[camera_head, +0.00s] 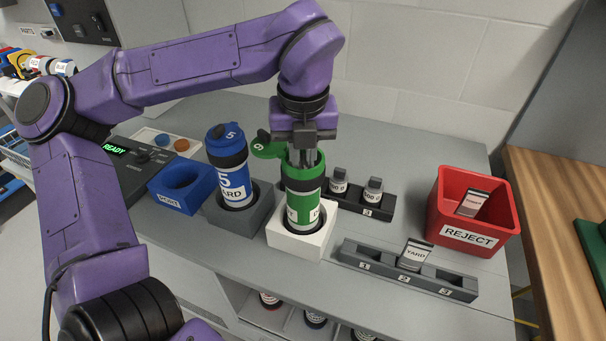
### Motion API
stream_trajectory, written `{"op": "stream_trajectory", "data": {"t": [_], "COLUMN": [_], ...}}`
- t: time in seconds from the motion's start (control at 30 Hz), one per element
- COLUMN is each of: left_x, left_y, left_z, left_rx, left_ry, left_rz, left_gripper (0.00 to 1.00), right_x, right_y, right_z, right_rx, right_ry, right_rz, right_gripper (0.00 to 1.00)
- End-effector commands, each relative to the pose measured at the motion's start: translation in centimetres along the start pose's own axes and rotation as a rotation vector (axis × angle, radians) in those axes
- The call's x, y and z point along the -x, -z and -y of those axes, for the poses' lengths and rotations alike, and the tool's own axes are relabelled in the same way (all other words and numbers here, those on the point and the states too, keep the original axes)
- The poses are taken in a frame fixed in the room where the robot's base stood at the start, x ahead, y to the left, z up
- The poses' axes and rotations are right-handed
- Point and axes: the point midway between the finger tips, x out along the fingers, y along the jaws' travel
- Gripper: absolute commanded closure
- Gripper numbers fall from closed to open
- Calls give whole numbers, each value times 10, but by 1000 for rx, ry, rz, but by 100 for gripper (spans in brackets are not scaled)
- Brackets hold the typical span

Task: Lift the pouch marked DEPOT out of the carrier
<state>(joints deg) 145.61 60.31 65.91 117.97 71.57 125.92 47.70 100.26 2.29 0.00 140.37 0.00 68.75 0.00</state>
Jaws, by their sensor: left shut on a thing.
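The green carrier (302,207) stands upright in a white block (300,240), with its round green lid (268,149) swung open to the left. My left gripper (306,158) comes straight down from above, and its fingers reach into the carrier's open mouth. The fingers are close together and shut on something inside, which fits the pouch. The carrier's wall hides the fingertips and what they hold, so the DEPOT marking cannot be seen. My right gripper is not in view.
A blue carrier (229,168) marked YARD stands in a grey block to the left, near a blue holder (181,187). A slotted rack (452,284) holds a YARD pouch (415,254) in slot 2. A red REJECT bin (440,218) holds a pouch. Small weights (373,191) stand behind.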

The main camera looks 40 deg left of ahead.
Motion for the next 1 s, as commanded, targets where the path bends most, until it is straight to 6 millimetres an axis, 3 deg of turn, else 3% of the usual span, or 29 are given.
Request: {"op": "stream_trajectory", "data": {"t": [0.27,0.8,1.0], "left_x": [19,144,172], "left_y": [-3,-21,-26], "left_z": [0,0,0], "left_rx": [2,2,2], "left_ry": [2,1,-1], "left_rz": [4,4,2], "left_gripper": [100,100,100], "right_x": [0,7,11], "right_y": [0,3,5], "right_z": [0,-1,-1], "right_rx": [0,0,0], "right_ry": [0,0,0], "right_rz": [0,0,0], "right_gripper": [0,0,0]}}
